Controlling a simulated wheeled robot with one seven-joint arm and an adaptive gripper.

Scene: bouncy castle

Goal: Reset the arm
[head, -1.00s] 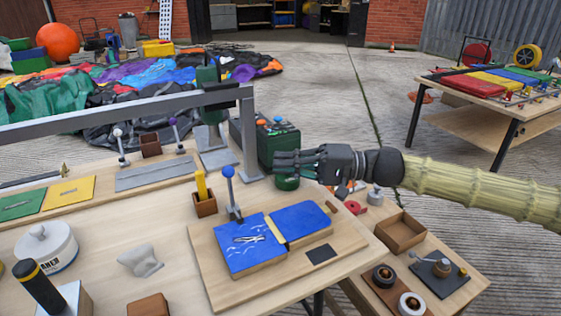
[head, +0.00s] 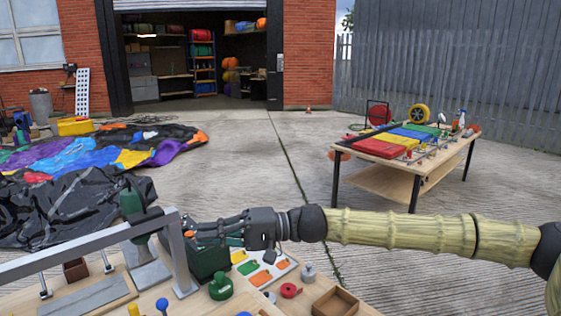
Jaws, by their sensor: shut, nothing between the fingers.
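My gripper (head: 195,232) is dark, with its fingers pointing left, at the lower middle of the head view. It is shut and holds nothing. It is over the right end of the near workbench, in front of a dark green box (head: 208,262) that it partly hides. My arm reaches in from the right edge, nearly level, in a pale ribbed sleeve.
A grey metal frame (head: 95,243) with a green tool stands close left of my gripper. Below are a green round weight (head: 221,286), a card with coloured patches (head: 264,269) and an open wooden tray (head: 346,303). A second table (head: 385,185) stands back right. Concrete between is open.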

